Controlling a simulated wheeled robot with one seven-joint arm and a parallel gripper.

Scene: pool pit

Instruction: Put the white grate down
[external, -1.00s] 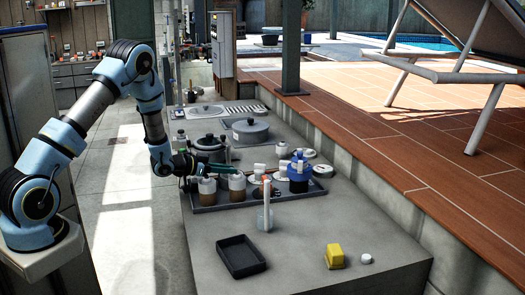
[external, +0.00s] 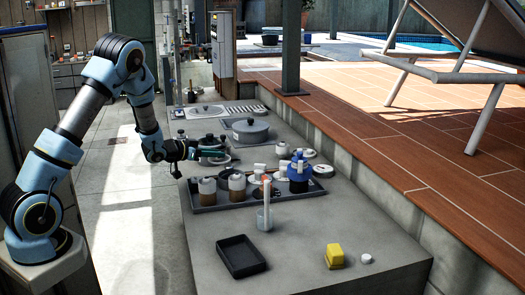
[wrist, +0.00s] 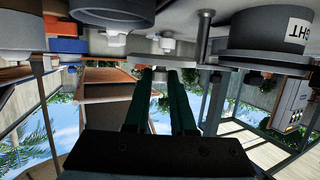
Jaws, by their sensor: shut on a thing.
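My gripper (external: 197,152) is above the left edge of the counter, just behind two brown-and-white jars (external: 237,183). In the wrist view its two dark green fingers (wrist: 163,78) are closed on a small pale thing between their tips. I take this to be the white grate (wrist: 160,88); it is mostly hidden by the fingers, and its shape cannot be made out. In the external view the held thing is too small to tell.
Pots (external: 250,131) stand behind. A black empty bin (external: 241,256), yellow block (external: 334,256) and small white piece (external: 366,258) lie in front. Bare counter surrounds these front things.

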